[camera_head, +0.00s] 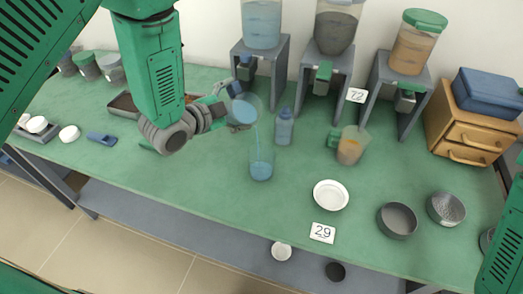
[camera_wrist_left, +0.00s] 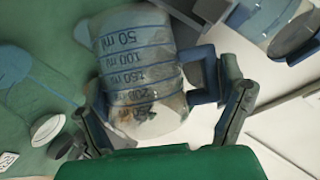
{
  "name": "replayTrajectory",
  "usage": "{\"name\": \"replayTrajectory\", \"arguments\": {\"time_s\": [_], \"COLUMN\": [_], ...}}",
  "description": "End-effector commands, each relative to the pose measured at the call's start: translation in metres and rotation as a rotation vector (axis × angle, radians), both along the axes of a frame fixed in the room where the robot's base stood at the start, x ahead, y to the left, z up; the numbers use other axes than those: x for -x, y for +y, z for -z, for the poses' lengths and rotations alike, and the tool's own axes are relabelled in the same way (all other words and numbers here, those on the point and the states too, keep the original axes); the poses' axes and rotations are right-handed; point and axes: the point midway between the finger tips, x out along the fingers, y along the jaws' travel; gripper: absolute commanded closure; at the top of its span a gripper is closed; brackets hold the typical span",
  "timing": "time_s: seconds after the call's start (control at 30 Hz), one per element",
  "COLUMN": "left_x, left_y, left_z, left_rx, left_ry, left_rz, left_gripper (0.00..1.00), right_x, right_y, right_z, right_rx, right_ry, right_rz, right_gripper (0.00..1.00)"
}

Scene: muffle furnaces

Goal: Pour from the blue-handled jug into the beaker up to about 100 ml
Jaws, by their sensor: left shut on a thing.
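A thin blue stream falls from the jug into the beaker (camera_head: 261,168). The clear beaker stands upright on the table below and holds some blue liquid; its level against any marks cannot be read. My right gripper is out of view; only green arm parts show at the right edge.
A small blue bottle (camera_head: 284,128) stands right behind the beaker. A green-handled jug (camera_head: 351,147) with orange contents is further right. Three dispensers on grey stands line the back. A white dish (camera_head: 331,195) and grey bowls (camera_head: 397,220) lie front right.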

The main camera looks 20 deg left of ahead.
Motion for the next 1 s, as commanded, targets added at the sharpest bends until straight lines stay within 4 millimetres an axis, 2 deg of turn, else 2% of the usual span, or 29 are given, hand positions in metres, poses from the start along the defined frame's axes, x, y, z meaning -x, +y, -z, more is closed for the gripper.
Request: {"name": "replayTrajectory", "arguments": {"time_s": [1.0], "left_x": [0.0014], "left_y": [-0.0021], "left_z": [0.0003], "left_rx": [-0.053], "left_ry": [-0.046], "left_rz": [0.000], "left_gripper": [0.63], "right_x": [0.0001], "right_y": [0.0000], "right_z": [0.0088], "right_rx": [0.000], "right_ry": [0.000], "right_rz": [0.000], "right_gripper": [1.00]}}
